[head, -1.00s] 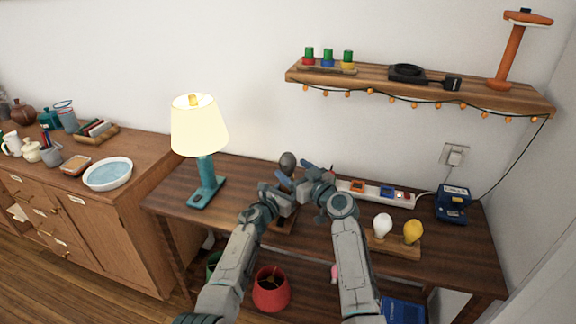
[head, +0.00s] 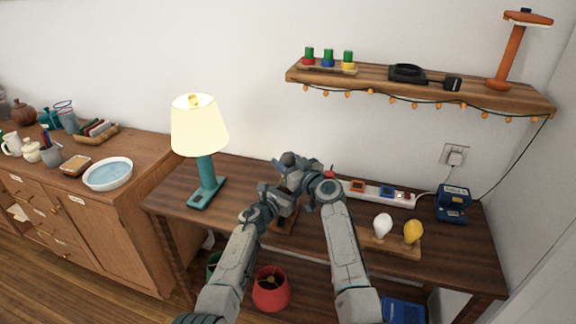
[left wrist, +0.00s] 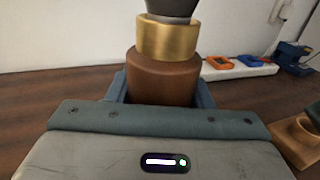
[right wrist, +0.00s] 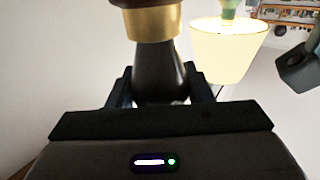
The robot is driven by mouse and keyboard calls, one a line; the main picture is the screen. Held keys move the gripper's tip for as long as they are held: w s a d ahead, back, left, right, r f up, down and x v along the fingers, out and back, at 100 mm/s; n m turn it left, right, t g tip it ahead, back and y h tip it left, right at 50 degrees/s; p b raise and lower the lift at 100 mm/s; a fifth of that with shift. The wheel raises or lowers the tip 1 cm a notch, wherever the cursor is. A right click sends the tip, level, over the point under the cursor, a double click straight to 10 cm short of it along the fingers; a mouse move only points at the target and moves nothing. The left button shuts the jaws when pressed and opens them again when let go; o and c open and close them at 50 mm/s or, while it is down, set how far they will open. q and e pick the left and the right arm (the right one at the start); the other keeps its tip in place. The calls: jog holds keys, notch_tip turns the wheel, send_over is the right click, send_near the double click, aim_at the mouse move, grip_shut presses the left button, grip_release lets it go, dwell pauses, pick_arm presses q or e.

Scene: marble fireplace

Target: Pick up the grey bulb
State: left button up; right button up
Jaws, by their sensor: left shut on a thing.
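The grey bulb (head: 288,158) stands upright at the middle back of the wooden table, partly covered by my grippers. In the left wrist view, my left gripper (left wrist: 163,95) is shut on the brown holder (left wrist: 163,78), below its brass collar (left wrist: 167,38). The lower end of the bulb (left wrist: 168,7) shows above the collar. In the right wrist view, the dark bulb (right wrist: 160,72) lies between the fingers of my right gripper (right wrist: 162,95). The brass collar (right wrist: 152,22) shows above it there. Whether the right fingers press on the bulb is unclear.
A lit teal lamp (head: 205,180) stands left on the table. A power strip (head: 385,194), white bulb (head: 382,224), yellow bulb (head: 412,231) and blue device (head: 453,203) are to the right. A wall shelf (head: 440,92) with string lights hangs above.

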notch_tip(320, 180, up, 10)
jog(key=shift+r, duration=0.1)
pick_arm(q)
jog(key=o, duration=1.4)
jog(key=shift+s+a, duration=0.1)
